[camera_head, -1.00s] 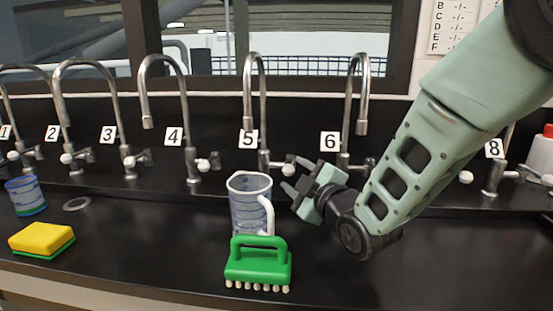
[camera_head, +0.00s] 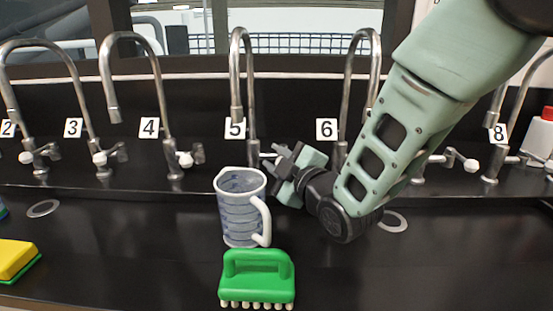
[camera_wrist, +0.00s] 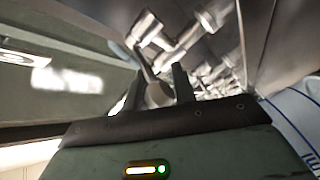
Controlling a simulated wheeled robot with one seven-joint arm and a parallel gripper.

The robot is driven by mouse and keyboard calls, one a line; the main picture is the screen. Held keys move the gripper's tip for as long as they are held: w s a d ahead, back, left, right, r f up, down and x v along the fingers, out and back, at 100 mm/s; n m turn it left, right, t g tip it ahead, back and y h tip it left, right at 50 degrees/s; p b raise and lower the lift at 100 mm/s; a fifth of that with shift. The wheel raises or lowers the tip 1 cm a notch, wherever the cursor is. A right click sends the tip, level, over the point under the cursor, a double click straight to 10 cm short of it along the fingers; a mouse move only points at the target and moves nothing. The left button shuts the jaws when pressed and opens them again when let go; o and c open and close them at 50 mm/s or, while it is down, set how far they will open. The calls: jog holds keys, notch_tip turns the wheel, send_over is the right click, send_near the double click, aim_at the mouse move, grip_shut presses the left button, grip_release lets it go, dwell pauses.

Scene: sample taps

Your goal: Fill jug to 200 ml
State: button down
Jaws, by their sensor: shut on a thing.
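The clear jug (camera_head: 240,212) with blue-grey markings and a white handle stands upright on the black counter, below the spout of tap 5 (camera_head: 236,110). No stream of water shows, and I cannot read its level. Part of it shows at the right edge of the wrist view (camera_wrist: 298,118). My gripper (camera_head: 283,162) is behind and right of the jug, at the handle of tap 5. In the wrist view my gripper (camera_wrist: 156,86) is shut on the round knob of this handle (camera_wrist: 158,96). My fingers hide most of the knob in the head view.
A green brush (camera_head: 257,278) lies just in front of the jug. A yellow sponge (camera_head: 15,258) is at the far left. Tap 6 (camera_head: 348,100) stands behind my arm, tap 4 (camera_head: 158,90) to the left. A red-capped bottle (camera_head: 541,138) stands far right.

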jog(key=shift+d+f+n+g+y+b, duration=0.1)
jog(key=shift+d+n+g+y+b, duration=0.35)
jog(key=shift+n+g+y+b, duration=0.35)
jog(key=shift+d+n+g+y+b, duration=0.3)
jog(key=shift+n+g+y+b, duration=0.25)
jog(key=shift+y, duration=0.35)
jog(key=shift+s, duration=0.1)
jog(key=c, duration=1.1)
grip_release()
jog(key=shift+c, duration=0.2)
